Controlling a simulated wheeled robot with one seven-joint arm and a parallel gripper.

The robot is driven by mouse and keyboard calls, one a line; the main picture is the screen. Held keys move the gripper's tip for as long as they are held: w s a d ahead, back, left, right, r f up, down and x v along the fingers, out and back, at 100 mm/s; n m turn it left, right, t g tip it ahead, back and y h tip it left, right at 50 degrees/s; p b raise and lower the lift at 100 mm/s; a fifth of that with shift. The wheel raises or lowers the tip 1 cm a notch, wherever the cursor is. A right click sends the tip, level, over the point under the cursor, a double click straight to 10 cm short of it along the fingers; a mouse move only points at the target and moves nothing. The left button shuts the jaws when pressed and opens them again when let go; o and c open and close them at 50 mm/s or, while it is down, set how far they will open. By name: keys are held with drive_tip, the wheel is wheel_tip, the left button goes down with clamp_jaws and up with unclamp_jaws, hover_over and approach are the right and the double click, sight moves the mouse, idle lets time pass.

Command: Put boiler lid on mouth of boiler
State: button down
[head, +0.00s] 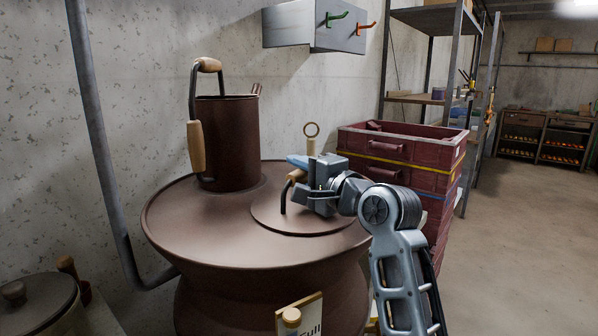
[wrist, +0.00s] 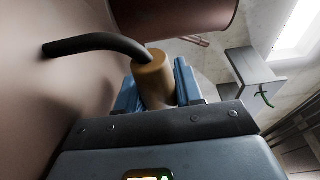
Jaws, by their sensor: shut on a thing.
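The brown boiler (head: 190,228) stands at centre with a broad round top. The boiler lid (head: 308,222), a flat brown disc, lies level on the right part of that top. I cannot tell whether it is seated in the mouth, which is hidden beneath it. Its dark bent handle has a wooden grip, seen in the wrist view (wrist: 153,75). My gripper (head: 300,178) is shut on this grip, just above the lid. In the wrist view the blue fingers (wrist: 156,92) sit on both sides of the grip.
A tall brown can (head: 228,140) with wooden handles stands on the boiler's left part, close to the lid. A wooden peg with a ring (head: 311,140) rises behind my gripper. Stacked red crates (head: 400,150) stand at right. A pipe (head: 95,130) runs along the left wall.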

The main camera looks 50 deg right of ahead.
drive_tip(key=c, duration=0.6)
unclamp_jaws()
drive_tip(key=shift+c, duration=0.2)
drive_tip(key=shift+f, duration=0.1)
drive_tip(key=shift+s+a, duration=0.25)
drive_tip(key=shift+s, duration=1.05)
drive_tip(key=shift+s+a, duration=0.25)
drive_tip(key=shift+s, duration=1)
drive_tip(key=shift+s+a, duration=0.25)
drive_tip(key=shift+s, duration=1.05)
